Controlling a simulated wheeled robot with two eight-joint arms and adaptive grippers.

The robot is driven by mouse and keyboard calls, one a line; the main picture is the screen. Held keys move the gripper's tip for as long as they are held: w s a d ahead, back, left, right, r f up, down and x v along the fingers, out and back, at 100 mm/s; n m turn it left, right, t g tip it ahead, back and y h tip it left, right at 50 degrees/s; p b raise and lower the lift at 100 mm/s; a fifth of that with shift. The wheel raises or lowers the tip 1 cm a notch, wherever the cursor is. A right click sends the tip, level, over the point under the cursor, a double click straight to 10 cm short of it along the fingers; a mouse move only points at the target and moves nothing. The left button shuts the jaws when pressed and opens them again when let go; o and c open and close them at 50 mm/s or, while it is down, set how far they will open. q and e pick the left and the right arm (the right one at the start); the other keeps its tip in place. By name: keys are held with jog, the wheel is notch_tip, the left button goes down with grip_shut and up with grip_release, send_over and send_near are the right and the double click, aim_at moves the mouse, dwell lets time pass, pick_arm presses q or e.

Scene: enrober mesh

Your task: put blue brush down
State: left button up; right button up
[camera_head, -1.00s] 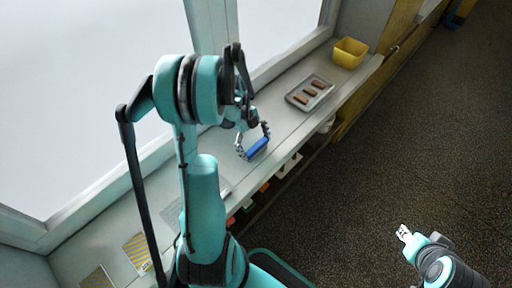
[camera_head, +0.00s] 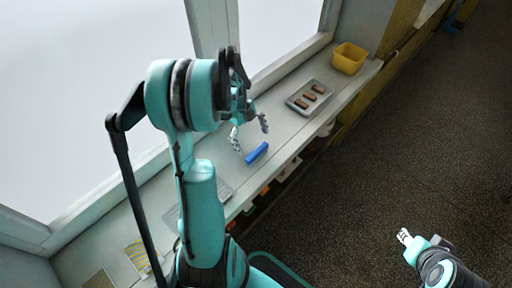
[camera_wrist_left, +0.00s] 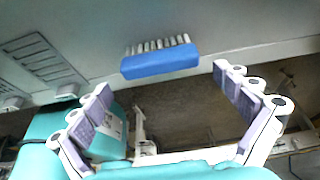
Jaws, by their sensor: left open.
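The blue brush (camera_head: 257,152) lies on the grey counter (camera_head: 283,128), close to its front edge. In the left wrist view the brush (camera_wrist_left: 160,62) shows a blue back and a row of pale bristles, and lies beyond and between the fingertips, touching neither. My left gripper (camera_head: 250,137) is open and empty just above the brush; its spread fingers also show in the left wrist view (camera_wrist_left: 162,82). My right gripper (camera_head: 404,236) is over the floor at the lower right, away from the counter; its finger opening is too small to tell.
A metal tray (camera_head: 293,105) with several brown bars stands farther along the counter, and a yellow bin (camera_head: 348,58) stands beyond it. A grey mesh panel (camera_head: 219,190) and yellow-striped cards (camera_head: 137,256) lie at the near end. Window panes border the counter's back.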

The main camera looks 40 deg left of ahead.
pick_arm(q)
jog(key=p+v, duration=0.1)
jog(key=v, duration=0.6)
jog(key=s+d+r+n+t+y, duration=0.2)
jog(key=s+d+r+n+t, duration=0.1)
jog(key=d+n, duration=0.6)
jog(key=s+d+r+n+t+y, duration=0.2)
jog(key=s+d+r+n+t, duration=0.1)
jog(key=d+n, duration=0.7)
jog(key=shift+s+d+r+t+y, duration=0.25)
jog(key=shift+d+r+t, duration=0.55)
jog(key=shift+d+r, duration=0.4)
jog(key=shift+f, duration=0.2)
